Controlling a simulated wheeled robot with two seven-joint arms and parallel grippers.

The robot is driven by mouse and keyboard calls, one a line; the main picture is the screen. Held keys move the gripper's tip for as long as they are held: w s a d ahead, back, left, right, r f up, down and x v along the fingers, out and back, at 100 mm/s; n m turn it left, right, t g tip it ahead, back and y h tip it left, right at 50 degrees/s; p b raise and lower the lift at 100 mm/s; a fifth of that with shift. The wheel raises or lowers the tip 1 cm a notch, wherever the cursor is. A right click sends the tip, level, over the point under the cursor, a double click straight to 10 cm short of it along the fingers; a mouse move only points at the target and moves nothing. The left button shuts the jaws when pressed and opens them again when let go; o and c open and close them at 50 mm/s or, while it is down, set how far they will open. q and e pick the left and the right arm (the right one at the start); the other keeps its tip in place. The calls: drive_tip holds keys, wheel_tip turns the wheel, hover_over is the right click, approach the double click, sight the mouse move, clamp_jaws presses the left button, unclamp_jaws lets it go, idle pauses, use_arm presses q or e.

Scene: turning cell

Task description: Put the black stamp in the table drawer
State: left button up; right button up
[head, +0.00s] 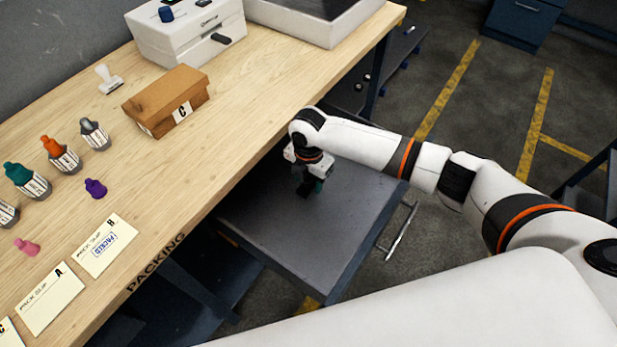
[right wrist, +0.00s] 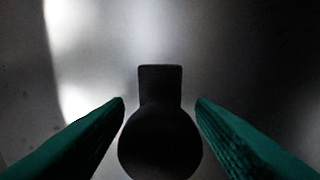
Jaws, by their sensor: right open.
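The black stamp (right wrist: 160,142) shows in the right wrist view as a dark round knob with a narrower block beyond it. It is between the two green fingers of my right gripper (right wrist: 160,110), with a gap on each side. In the head view my right gripper (head: 309,186) is low over the pulled-out table drawer (head: 340,235). The dark stamp (head: 303,191) is just under it, at the drawer's grey surface. I cannot tell whether the stamp touches that surface. My left gripper is not in view.
The drawer's handle (head: 402,232) faces right. Much of the drawer's surface is clear.

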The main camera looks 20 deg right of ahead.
drive_tip(key=shift+r, duration=0.1)
wheel_tip(320, 180, up, 12)
drive_tip(key=shift+r, duration=0.1)
idle(0.4)
